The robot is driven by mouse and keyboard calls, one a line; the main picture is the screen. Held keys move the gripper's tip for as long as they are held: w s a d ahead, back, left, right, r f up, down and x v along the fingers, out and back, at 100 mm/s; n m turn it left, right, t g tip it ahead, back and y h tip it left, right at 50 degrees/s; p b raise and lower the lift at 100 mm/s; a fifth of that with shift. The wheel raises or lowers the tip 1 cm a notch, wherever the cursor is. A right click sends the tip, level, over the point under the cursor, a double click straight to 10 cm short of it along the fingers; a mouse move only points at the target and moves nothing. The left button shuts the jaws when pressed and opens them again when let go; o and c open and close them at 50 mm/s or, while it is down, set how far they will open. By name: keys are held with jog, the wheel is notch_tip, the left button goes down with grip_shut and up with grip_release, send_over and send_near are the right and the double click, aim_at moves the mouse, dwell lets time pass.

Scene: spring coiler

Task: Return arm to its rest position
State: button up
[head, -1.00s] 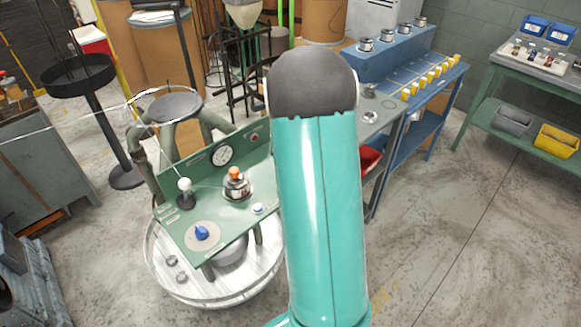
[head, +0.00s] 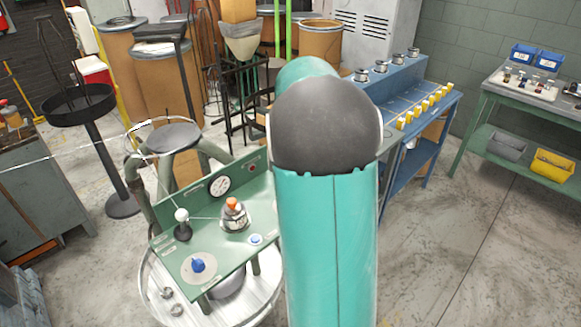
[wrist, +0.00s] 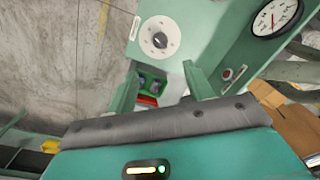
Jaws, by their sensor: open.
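My teal arm fills the middle of the head view, and its end is hidden there behind the dark joint. In the wrist view my gripper (wrist: 160,68) has its two green fingers apart, with nothing held between them. The green coiler panel (head: 238,252) stands left of my arm in the head view. It carries a gauge (head: 219,186), a white-knobbed lever (head: 182,216), an orange-topped part (head: 232,214) and a blue knob (head: 198,265). The wrist view shows a gauge (wrist: 277,16) at upper right and a round dial (wrist: 160,38) beyond the fingers.
A blue bench (head: 426,107) with spools and yellow blocks stands right of my arm. A green table (head: 520,97) with bins is farther right. A black round stand (head: 78,104) and brown drums (head: 321,40) are behind. Open concrete floor (head: 470,250) lies at lower right.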

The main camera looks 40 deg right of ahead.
dwell(0.4)
jog(key=s+a+r+n+t, duration=0.15)
jog(key=a+r, duration=0.25)
jog(key=a, duration=0.5)
jog(key=s+a+r+n+t, duration=0.1)
jog(key=s+a+r+n, duration=0.25)
jog(key=a, duration=0.55)
jog(key=s+a+n+t, duration=0.2)
jog(key=s+a+n, duration=0.3)
jog(key=s+a, duration=0.6)
jog(key=a, duration=0.2)
jog(key=shift+a+t, duration=0.3)
jog(key=shift+t, duration=0.05)
